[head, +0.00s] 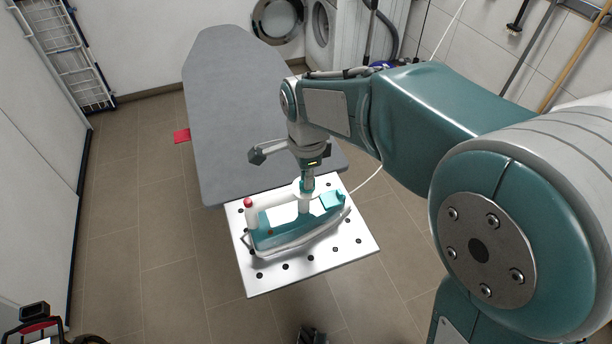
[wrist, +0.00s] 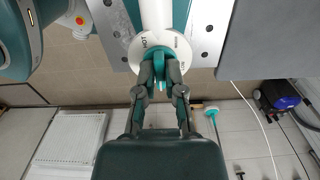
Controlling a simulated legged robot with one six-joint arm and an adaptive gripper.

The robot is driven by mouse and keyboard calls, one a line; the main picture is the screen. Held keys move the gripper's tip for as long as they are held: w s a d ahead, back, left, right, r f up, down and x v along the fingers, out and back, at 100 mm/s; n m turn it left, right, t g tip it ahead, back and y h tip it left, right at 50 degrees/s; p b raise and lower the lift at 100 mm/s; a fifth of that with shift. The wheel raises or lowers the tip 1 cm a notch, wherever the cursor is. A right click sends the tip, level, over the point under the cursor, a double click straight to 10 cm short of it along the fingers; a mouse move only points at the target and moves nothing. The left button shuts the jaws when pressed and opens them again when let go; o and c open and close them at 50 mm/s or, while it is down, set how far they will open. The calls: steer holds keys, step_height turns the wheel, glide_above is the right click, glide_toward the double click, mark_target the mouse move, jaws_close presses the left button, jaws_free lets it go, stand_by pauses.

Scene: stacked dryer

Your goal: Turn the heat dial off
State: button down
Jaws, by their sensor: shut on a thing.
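The heat dial (wrist: 180,43) is a white disc with a teal knob (wrist: 158,66) and printed marks, one reading HOT. It belongs to a teal and white iron (head: 290,232) standing on a white plate with dark holes (head: 262,284). My gripper (wrist: 159,78) points at the dial, and its two dark fingers are closed on the teal knob. In the head view my gripper (head: 306,186) comes down onto the iron from above and hides most of the dial. The exact setting of the dial cannot be read.
A grey ironing board (head: 235,110) stretches behind the plate. A red-topped white post (head: 248,204) stands at the iron's left end, and a white cord (head: 369,181) runs up right. White machines (head: 338,35) stand at the back. The tiled floor (head: 140,225) at left is clear.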

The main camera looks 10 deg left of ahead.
steer(key=shift+f, duration=0.1)
steer(key=c, duration=0.7)
jaws_free()
steer(key=shift+c, duration=0.2)
step_height(320, 180, up, 12)
